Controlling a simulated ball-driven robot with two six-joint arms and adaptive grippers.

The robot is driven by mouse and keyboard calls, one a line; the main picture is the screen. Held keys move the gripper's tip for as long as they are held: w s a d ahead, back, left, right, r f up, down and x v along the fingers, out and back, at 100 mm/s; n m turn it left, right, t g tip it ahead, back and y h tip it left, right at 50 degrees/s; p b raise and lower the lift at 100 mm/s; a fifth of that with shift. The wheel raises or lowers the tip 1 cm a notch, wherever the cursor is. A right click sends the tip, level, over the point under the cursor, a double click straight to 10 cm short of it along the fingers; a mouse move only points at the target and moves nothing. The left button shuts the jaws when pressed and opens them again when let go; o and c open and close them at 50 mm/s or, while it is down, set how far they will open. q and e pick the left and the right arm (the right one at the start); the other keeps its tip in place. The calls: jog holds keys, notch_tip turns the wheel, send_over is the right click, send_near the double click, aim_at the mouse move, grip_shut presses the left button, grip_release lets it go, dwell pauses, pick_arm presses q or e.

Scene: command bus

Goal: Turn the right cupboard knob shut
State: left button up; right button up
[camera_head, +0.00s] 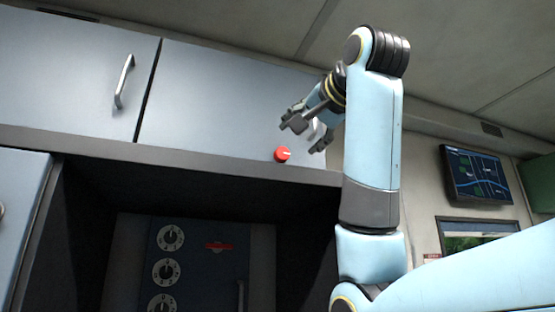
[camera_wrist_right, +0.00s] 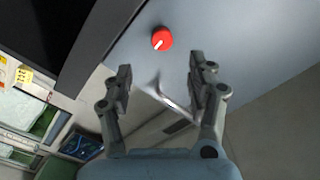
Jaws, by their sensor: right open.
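The red round knob (camera_head: 282,154) sits at the lower edge of the right cupboard door (camera_head: 220,100) in the head view. It has a white pointer mark. The knob also shows in the right wrist view (camera_wrist_right: 161,39), beyond the fingertips, with its mark slanting to the lower left. My right gripper (camera_head: 307,134) is open and empty, just up and right of the knob in the head view. In the right wrist view its fingers (camera_wrist_right: 160,82) stand apart, and neither touches the knob. My left gripper is not in view.
The left cupboard door (camera_head: 75,70) has a metal handle (camera_head: 124,81). Below the cupboards is a dark recess with a panel of several dials (camera_head: 165,272). A wall screen (camera_head: 476,174) hangs at the right. The ceiling is close above my right arm.

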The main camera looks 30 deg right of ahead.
aim_at(283, 153)
jog(key=x, duration=0.2)
jog(key=p+x, duration=0.1)
jog(key=x, duration=0.1)
jog(key=p+x, duration=0.1)
jog(key=x, duration=0.1)
jog(key=shift+w+r, duration=0.15)
jog(key=shift+r, duration=0.1)
jog(key=p+x, duration=0.1)
jog(key=x, duration=0.3)
jog(key=shift+f, duration=0.1)
jog(key=shift+a, duration=0.1)
jog(key=c, duration=1.1)
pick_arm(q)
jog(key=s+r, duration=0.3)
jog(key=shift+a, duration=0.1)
pick_arm(e)
jog(key=shift+c, duration=0.2)
